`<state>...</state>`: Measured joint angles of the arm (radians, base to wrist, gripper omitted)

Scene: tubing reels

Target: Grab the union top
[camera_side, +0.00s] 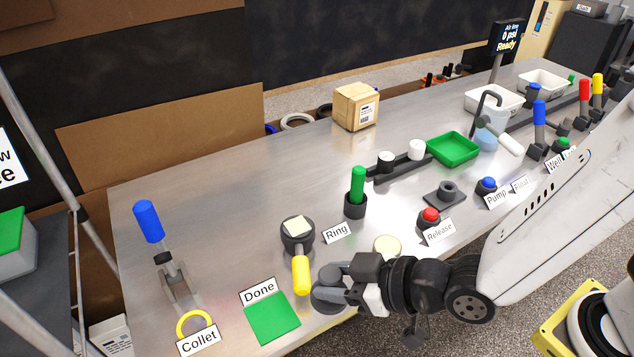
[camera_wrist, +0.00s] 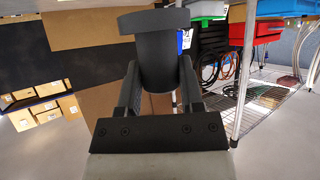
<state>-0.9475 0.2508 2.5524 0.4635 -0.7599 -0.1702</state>
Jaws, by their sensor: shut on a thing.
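My gripper (camera_side: 338,284) is low at the front edge of the table, to the right of the green Done pad. It is shut on a dark grey flanged cylinder, which appears to be the union top (camera_wrist: 156,62). In the wrist view the cylinder sits between both fingers with its wide flange at the far end. In the side view the dark round piece (camera_side: 326,302) shows beside the fingers, partly hidden by them. I cannot tell from the side view whether it touches the table.
The green Done pad (camera_side: 272,318) lies left of my gripper. A dark round holder (camera_side: 298,236) with a yellow handle (camera_side: 301,276) stands just behind. A cream disc (camera_side: 387,245), red Release button (camera_side: 430,216) and dark fixture (camera_side: 446,195) are nearby. The left table middle is clear.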

